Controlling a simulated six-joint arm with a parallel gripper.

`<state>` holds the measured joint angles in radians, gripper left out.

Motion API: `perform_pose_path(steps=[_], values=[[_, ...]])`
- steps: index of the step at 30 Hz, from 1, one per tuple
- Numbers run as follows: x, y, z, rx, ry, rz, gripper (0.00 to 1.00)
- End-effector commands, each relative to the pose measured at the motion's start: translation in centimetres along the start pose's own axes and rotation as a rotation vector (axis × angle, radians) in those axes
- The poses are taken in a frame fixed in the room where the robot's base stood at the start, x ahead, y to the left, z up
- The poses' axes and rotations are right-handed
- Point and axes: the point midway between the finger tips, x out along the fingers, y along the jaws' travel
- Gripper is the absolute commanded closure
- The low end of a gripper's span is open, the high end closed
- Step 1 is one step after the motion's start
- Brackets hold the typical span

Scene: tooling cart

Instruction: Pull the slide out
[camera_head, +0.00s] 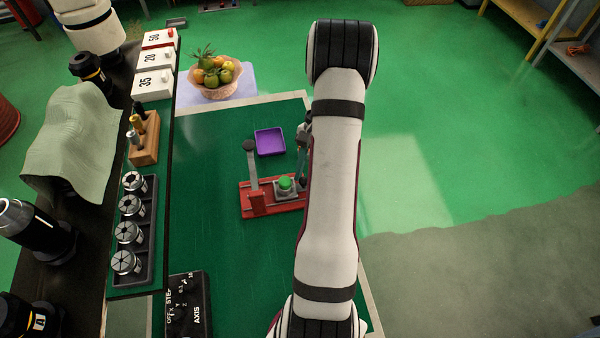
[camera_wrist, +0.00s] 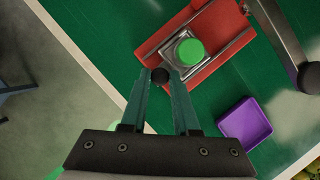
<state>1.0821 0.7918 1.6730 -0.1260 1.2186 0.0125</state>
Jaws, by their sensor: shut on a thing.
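A red fixture (camera_head: 250,212) lies on the green mat, partly hidden by my arm in the head view; it also shows in the wrist view (camera_wrist: 212,68). A grey metal slide (camera_wrist: 173,49) with a green round top (camera_wrist: 189,53) sits in its channel; the green top also shows in the head view (camera_head: 285,183). A small black knob (camera_wrist: 160,75) is at the slide's near end. My gripper (camera_wrist: 160,82) is shut on this knob, one finger on each side. In the head view my gripper is mostly hidden behind my arm.
A grey upright lever (camera_head: 253,170) with a black ball end stands on the fixture. A purple tray (camera_head: 270,142) lies behind it, close by. A collet rack (camera_head: 131,262) and a black control box (camera_head: 188,305) are at left. Bare mat (camera_head: 205,230) lies left of the fixture.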

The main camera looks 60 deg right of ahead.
Motion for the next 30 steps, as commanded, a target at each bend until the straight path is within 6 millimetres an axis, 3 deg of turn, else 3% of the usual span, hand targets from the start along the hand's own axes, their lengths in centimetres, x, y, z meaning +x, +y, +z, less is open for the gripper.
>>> perform_pose_path(steps=[1, 2, 6, 7, 15, 19, 23, 30], values=[[-0.1, -0.1, 0.0, -0.001, 0.002, -0.001, 1.00], [-0.1, -0.1, 0.0, -0.001, 0.002, -0.001, 0.69], [0.0, -0.1, 0.0, -0.001, 0.001, -0.001, 0.44], [0.0, -0.1, 0.0, -0.001, 0.001, -0.001, 0.42], [-0.1, 0.0, 0.0, 0.000, 0.001, 0.000, 0.42], [-1.3, -0.1, 0.0, 0.000, 0.002, -0.002, 0.42], [-4.4, -0.1, -0.1, 0.000, 0.005, -0.003, 0.42], [-11.9, -0.1, -0.1, 0.001, 0.005, -0.002, 0.42]])
